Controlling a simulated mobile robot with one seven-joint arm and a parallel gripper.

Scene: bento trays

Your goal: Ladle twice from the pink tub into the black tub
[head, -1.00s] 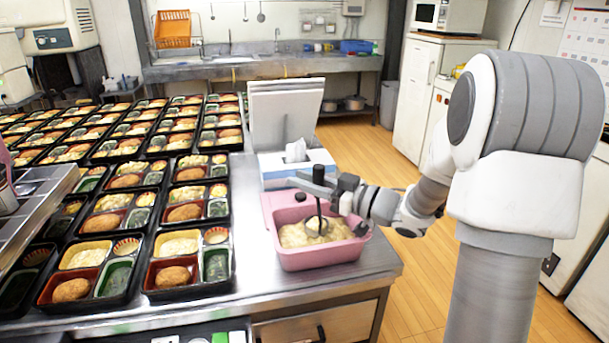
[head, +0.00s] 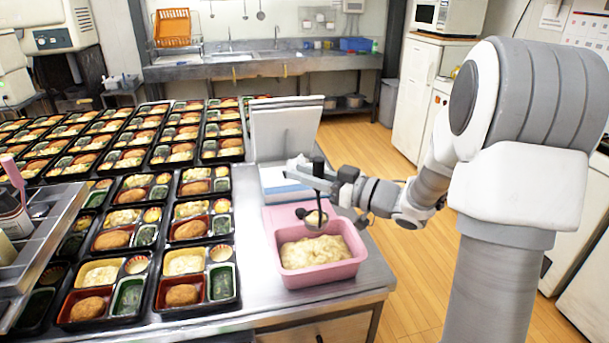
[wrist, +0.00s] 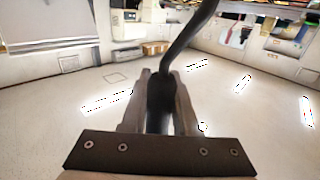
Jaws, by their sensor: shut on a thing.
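The pink tub (head: 330,275) stands on the steel counter and holds pale, lumpy food (head: 312,252). My gripper (head: 322,176) is above the tub's far side, shut on the dark handle of a ladle (head: 317,190). The ladle hangs roughly upright, its bowl (head: 315,218) above the food and apart from it, with a pale portion in it. In the wrist view the two fingers (wrist: 160,100) close on the black handle (wrist: 190,40); the bowl is out of that view. I cannot make out a separate black tub.
Many filled black bento trays (head: 196,309) cover the counter to the left. A white and blue box (head: 285,185) and an upright pale panel (head: 286,135) stand behind the pink tub. A grey rack with bottles (head: 45,240) is at the left edge. Bare counter (head: 262,300) lies before the tub.

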